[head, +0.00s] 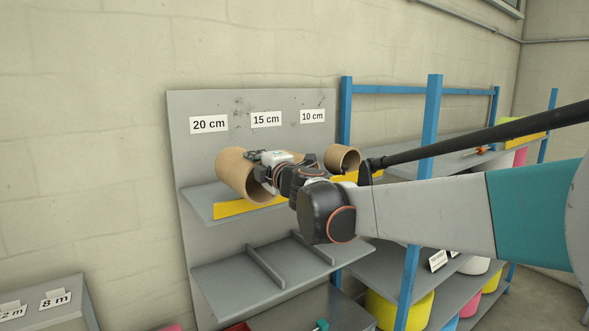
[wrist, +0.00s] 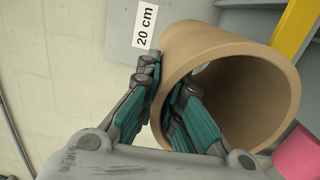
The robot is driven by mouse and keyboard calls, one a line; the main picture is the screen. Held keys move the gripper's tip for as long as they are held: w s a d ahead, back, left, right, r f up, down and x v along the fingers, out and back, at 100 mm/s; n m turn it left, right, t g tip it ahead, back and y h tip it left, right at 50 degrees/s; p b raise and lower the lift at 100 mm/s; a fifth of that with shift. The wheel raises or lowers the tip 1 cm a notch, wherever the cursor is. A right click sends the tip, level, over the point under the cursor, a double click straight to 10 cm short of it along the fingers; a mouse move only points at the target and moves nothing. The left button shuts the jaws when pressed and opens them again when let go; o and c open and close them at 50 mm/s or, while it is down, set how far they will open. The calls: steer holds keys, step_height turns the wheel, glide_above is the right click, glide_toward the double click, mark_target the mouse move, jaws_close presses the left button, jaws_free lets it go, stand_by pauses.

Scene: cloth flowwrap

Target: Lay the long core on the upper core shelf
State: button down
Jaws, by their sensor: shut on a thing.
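The long core (head: 236,172) is a wide brown cardboard tube below the 20 cm label, at the left part of the upper core shelf (head: 203,193). My gripper (head: 262,158) is shut on the wall of its near end. In the wrist view, one finger of my gripper (wrist: 165,95) is inside the long core (wrist: 210,45) and the other is outside. The core overlaps the shelf's yellow front lip (head: 240,209) in the picture. I cannot tell whether its underside touches the shelf. My wrist hides part of the shelf's middle.
A shorter core (head: 343,157) lies on the shelf below the 10 cm label. The lower shelf (head: 232,272) has dividers and looks empty. A blue-framed rack (head: 431,130) stands to the right. A pink object (wrist: 298,155) shows in the wrist view.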

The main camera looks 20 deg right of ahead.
mark_target(239, 150)
steer(key=x, duration=0.7)
steer(key=b+x, duration=0.1)
steer(key=x, duration=0.2)
steer(key=shift+w+a, duration=0.2)
steer(key=shift+a, duration=0.2)
step_height(239, 150, down, 3)
steer(key=shift+r+b, duration=0.25)
steer(key=shift+b, duration=0.65)
steer(key=shift+s+f+b, duration=0.1)
steer(key=shift+f+b, duration=0.3)
steer(key=shift+f, duration=0.5)
steer(key=shift+f+b, duration=0.65)
steer(key=shift+b, duration=0.05)
steer(key=c, duration=1.7)
jaws_free()
steer(key=shift+s, duration=0.1)
